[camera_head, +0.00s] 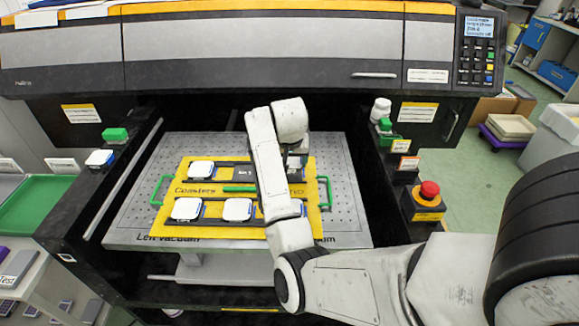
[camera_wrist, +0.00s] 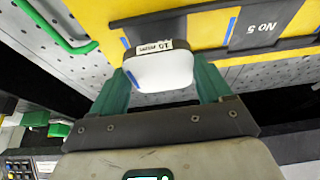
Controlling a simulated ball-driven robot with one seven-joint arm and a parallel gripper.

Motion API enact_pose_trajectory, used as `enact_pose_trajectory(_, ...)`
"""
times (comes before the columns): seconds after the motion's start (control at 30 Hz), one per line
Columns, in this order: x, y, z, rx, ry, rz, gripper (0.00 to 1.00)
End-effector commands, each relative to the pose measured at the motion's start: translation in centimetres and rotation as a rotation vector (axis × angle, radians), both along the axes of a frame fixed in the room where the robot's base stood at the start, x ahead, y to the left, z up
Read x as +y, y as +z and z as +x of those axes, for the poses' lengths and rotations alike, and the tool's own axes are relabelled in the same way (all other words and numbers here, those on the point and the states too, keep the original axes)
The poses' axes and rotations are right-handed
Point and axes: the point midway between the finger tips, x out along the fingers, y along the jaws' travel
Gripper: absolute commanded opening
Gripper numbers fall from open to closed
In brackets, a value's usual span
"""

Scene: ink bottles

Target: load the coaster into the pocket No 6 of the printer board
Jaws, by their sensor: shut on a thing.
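My gripper (camera_wrist: 162,80) is shut on a white coaster (camera_wrist: 162,70), with a green finger on each side of it. The coaster has a rounded square shape and a small printed label on its far edge. It is over the yellow printer board (camera_wrist: 90,12), by the dark pocket strip beside the pocket marked No 5 (camera_wrist: 262,28). I cannot tell whether it touches the board. The yellow board (camera_head: 247,230) shows there with a coaster at back left (camera_head: 201,169).
More white coasters (camera_head: 237,209) lie in the front row. The board has green side handles (camera_head: 158,190) and lies on a perforated grey table (camera_head: 130,222). The printer body (camera_head: 250,50) overhangs behind. A red stop button (camera_head: 429,190) is at right.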

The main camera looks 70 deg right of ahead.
Motion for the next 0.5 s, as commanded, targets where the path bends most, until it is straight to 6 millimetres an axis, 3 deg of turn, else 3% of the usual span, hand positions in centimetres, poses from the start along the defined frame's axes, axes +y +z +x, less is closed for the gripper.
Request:
enact_pose_trajectory(0.33, -0.6, -3.4, 0.3, 0.001, 0.0, 0.001, 0.42)
enact_pose_trajectory(0.5, -0.6, -3.9, 0.4, -0.001, 0.0, -0.001, 0.42)
